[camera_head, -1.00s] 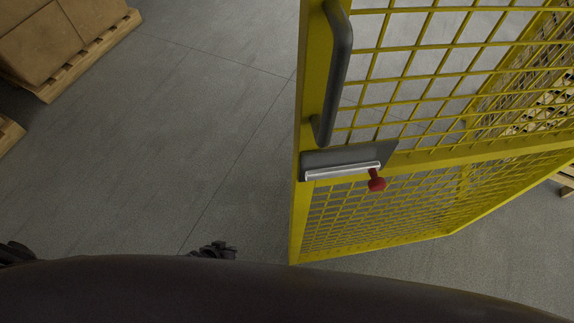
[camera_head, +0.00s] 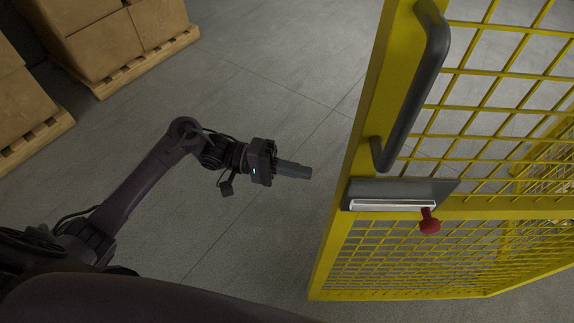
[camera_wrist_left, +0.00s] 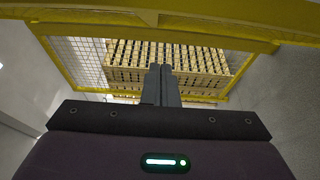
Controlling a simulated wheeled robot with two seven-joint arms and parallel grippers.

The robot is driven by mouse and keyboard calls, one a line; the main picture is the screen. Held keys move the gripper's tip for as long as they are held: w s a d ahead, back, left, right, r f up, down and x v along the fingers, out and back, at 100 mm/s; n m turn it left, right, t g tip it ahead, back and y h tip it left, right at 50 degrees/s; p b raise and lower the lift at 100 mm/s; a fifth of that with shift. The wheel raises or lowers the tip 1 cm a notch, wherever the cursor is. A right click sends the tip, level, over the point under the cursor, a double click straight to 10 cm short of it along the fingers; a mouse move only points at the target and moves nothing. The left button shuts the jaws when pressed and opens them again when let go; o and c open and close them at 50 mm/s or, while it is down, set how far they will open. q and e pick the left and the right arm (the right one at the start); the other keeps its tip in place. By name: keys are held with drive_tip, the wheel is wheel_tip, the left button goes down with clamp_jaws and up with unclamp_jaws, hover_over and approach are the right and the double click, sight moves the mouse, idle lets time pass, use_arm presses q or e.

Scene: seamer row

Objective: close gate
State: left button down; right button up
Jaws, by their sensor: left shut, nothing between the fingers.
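The yellow mesh gate (camera_head: 366,140) stands at the right of the head view. It has a dark grey bar handle (camera_head: 413,88). Below the handle is a latch plate with a bright metal bolt (camera_head: 392,205) and a red knob (camera_head: 430,222). My left gripper (camera_head: 308,172) is shut and empty, pointing right. It is left of the gate's edge, apart from the handle and latch. In the left wrist view the shut fingers (camera_wrist_left: 161,85) point towards yellow frame bars (camera_wrist_left: 150,17) and mesh. My right gripper is not in view.
Cardboard boxes (camera_head: 95,45) on wooden pallets (camera_head: 150,62) stand at the upper left. Stacked pallets (camera_wrist_left: 200,58) show beyond the yellow frame in the wrist view. The grey floor (camera_head: 260,100) between the boxes and the gate is clear.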

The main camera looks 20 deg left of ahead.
use_arm(q)
drive_tip(key=s+d+p, duration=0.2)
drive_tip(key=s+d, duration=0.1)
drive_tip(key=d, duration=0.3)
drive_tip(key=shift+s+p, duration=0.3)
drive_tip(key=shift+p, duration=0.1)
